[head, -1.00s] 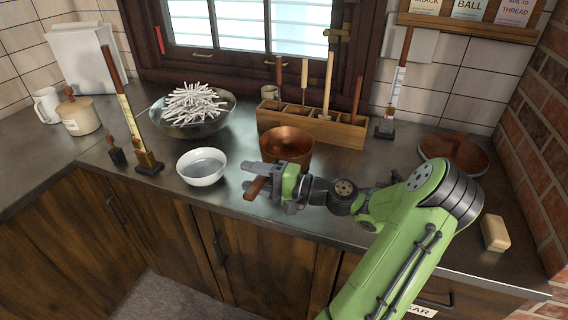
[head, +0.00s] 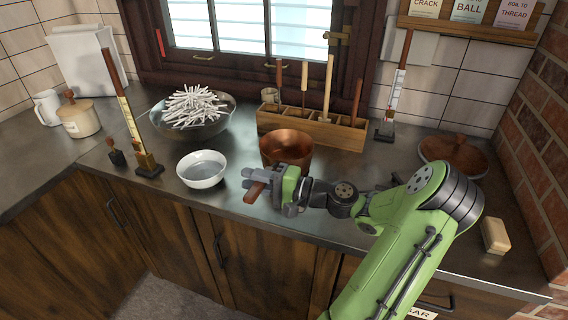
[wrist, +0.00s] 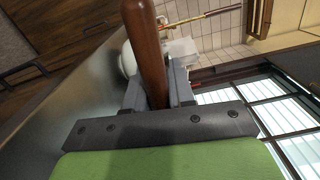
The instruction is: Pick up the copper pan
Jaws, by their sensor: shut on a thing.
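The copper pan (head: 287,146) is upright on the grey counter, behind my gripper in the head view. My gripper (head: 259,180) is low over the front of the counter, its fingers pointing left. It is shut on a reddish-brown wooden handle (head: 254,192), which sticks out below the fingers. In the wrist view the handle (wrist: 149,50) stands between the two fingers (wrist: 155,92). The gripper hides where the handle meets the pan. The pan's body is not in the wrist view.
A white bowl (head: 202,171) stands just left of my gripper. Behind are a metal bowl of white sticks (head: 193,112) and a wooden rack (head: 312,128). A tall gauge (head: 130,125) stands left. A brown lidded dish (head: 452,157) and a soap-like block (head: 495,236) are right.

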